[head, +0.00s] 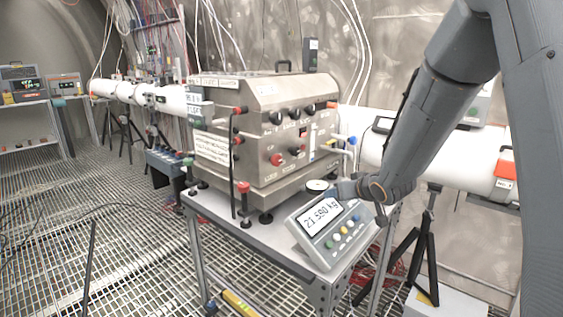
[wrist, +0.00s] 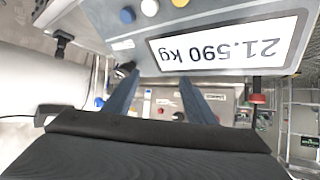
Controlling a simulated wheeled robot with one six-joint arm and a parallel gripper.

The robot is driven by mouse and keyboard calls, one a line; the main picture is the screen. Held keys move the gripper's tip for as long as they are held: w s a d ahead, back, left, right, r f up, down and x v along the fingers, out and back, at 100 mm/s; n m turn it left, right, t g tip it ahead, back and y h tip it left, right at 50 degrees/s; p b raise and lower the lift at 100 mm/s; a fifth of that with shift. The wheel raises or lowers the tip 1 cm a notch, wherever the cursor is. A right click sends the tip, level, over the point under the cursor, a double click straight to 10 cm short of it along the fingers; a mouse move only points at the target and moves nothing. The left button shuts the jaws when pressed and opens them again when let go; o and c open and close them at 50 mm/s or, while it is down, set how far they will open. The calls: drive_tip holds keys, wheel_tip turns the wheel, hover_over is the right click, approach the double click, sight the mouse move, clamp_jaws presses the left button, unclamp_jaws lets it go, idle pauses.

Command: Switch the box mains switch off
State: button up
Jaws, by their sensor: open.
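The steel box (head: 262,125) stands on a small metal table in the head view. Its sloped front carries black knobs (head: 277,118), red knobs (head: 276,159) and small fittings; I cannot tell which one is the mains switch. My gripper (head: 338,189) is low in front of the box's right side, just behind the scale display, and looks apart from the panel. In the wrist view my gripper (wrist: 158,78) shows two open, parallel blue-grey fingers with nothing held between them. Part of the box front (wrist: 165,102) shows between and beyond them, small and partly hidden.
The scale display (head: 328,225), reading 21.590 kg, stands at the table's front right, close to my gripper; it fills the top of the wrist view (wrist: 225,45). A white pipe (head: 455,165) runs behind at right. A black tripod (head: 425,245) stands below it. Grated floor at left is mostly clear.

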sight(279, 161)
drive_tip(key=w+a+r+y, duration=0.1)
drive_tip(key=a, duration=0.1)
drive_tip(key=w+a+r+n+t+y, duration=0.1)
drive_tip(key=w+a+y, duration=0.1)
drive_tip(key=w+a+r+n+y, duration=0.1)
drive_tip(key=w+a, duration=0.1)
drive_tip(key=shift+y, duration=0.3)
drive_tip(key=w+a+r+n+y, duration=0.1)
drive_tip(key=a+y, duration=0.1)
drive_tip(key=a, duration=0.2)
drive_tip(key=w+a+r+n+y+p, duration=0.1)
drive_tip(key=a+y, duration=0.1)
drive_tip(key=a, duration=0.2)
drive_tip(key=w+a+n+g+y+p, duration=0.1)
drive_tip(key=w+a+y, duration=0.1)
drive_tip(key=a, duration=0.2)
drive_tip(key=shift+a+r, duration=0.1)
drive_tip(key=shift+r, duration=0.3)
drive_tip(key=shift+c, duration=0.4)
drive_tip(key=c, duration=1)
drive_tip(key=shift+o, duration=0.2)
